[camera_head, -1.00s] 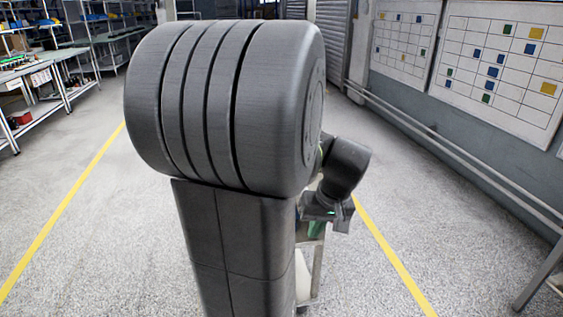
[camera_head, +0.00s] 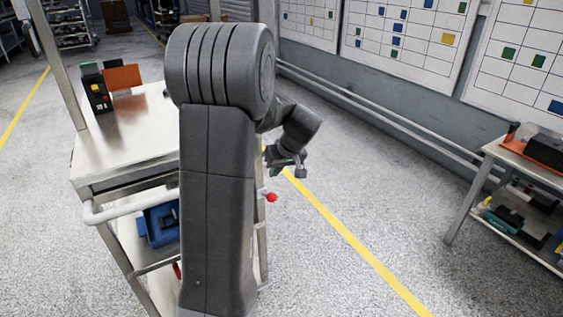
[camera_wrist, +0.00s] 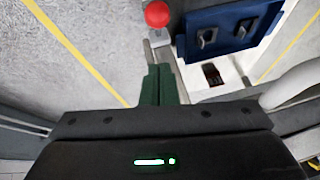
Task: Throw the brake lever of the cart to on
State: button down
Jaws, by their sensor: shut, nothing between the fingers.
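The cart (camera_head: 130,150) is a metal one with a flat top and a pale handle (camera_head: 115,212); my own arm hides its right part. The brake lever's red knob (camera_head: 271,197) sticks out at the cart's right side. The knob also shows in the wrist view (camera_wrist: 157,13), at the top, on a short grey stem. My gripper (camera_head: 280,168) is above the knob in the head view. Its green fingers (camera_wrist: 160,85) are together and empty, pointing toward the knob with a visible gap. Most of the lever's base is hidden.
A black and yellow device (camera_head: 97,95) and an orange piece (camera_head: 123,77) are on the cart top. A blue bin (camera_head: 160,226) is on the lower shelf and shows in the wrist view (camera_wrist: 230,30). A bench (camera_head: 480,165) stands right. Floor between is clear.

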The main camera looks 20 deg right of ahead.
aim_at(268, 196)
jog(key=shift+s+a+f, duration=0.15)
jog(key=shift+f, duration=0.6)
jog(key=shift+s+a+f, duration=0.15)
jog(key=shift+f, duration=0.65)
jog(key=shift+s+a+f, duration=0.15)
jog(key=shift+f, duration=0.6)
jog(key=shift+f+b, duration=0.1)
jog(key=shift+b, duration=0.3)
